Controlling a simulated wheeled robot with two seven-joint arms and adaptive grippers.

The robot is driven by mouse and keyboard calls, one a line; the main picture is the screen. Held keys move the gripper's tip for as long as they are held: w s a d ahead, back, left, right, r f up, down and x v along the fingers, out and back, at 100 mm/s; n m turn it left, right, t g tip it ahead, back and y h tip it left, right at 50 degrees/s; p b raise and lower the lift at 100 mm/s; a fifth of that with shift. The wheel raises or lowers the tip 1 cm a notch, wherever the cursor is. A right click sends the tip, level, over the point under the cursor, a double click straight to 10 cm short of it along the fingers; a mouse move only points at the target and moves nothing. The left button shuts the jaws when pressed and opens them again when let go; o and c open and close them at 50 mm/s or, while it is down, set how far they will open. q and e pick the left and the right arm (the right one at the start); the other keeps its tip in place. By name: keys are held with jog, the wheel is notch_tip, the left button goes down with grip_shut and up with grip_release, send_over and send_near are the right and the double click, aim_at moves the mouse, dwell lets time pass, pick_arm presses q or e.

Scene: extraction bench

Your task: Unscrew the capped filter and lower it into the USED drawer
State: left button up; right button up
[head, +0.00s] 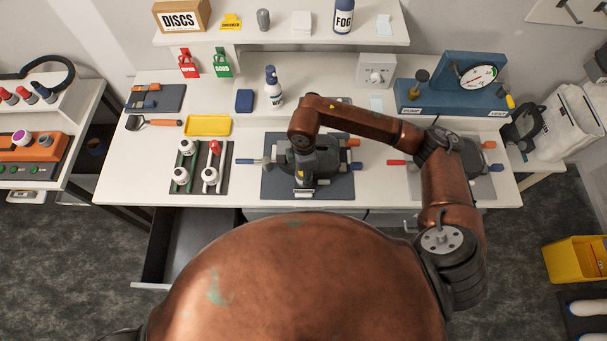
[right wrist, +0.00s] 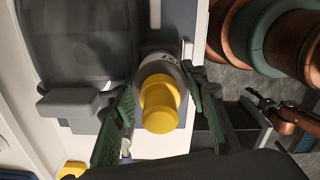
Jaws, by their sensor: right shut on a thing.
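The capped filter shows in the right wrist view as a yellow cap (right wrist: 160,105) on a pale cylinder with dark lettering. My right gripper (right wrist: 163,95) is shut on its body, one finger on each side. In the head view my right gripper (head: 304,188) points down at the front of the dark device (head: 322,160) on the middle mat, and the filter is mostly hidden. A drawer (head: 205,245) stands open below the bench, left of centre. Its visible floor looks bare, and no label shows. My left gripper (right wrist: 260,103) appears small at right in the wrist view; its jaws are unclear.
A dark rack (head: 213,186) with several white round pieces stands left of the middle mat (head: 340,190). A yellow tray (head: 208,125) lies behind it. A second device (head: 455,160) stands at right. My copper body hides the drawer's right part.

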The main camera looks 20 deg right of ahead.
jog(key=c, duration=0.5)
jog(key=shift+w+n, duration=0.1)
jog(key=shift+n, duration=0.3)
jog(key=n+b, duration=0.8)
jog(key=n, duration=0.4)
jog(key=shift+f, duration=0.2)
jog(key=n+b, duration=0.7)
jog(key=n, duration=0.5)
jog(key=shift+r+n+b, duration=0.1)
jog(key=shift+n+b, duration=0.7)
jog(key=shift+n, duration=0.3)
jog(key=shift+r+n, duration=0.2)
jog(key=shift+n, duration=0.1)
jog(key=o, duration=1.3)
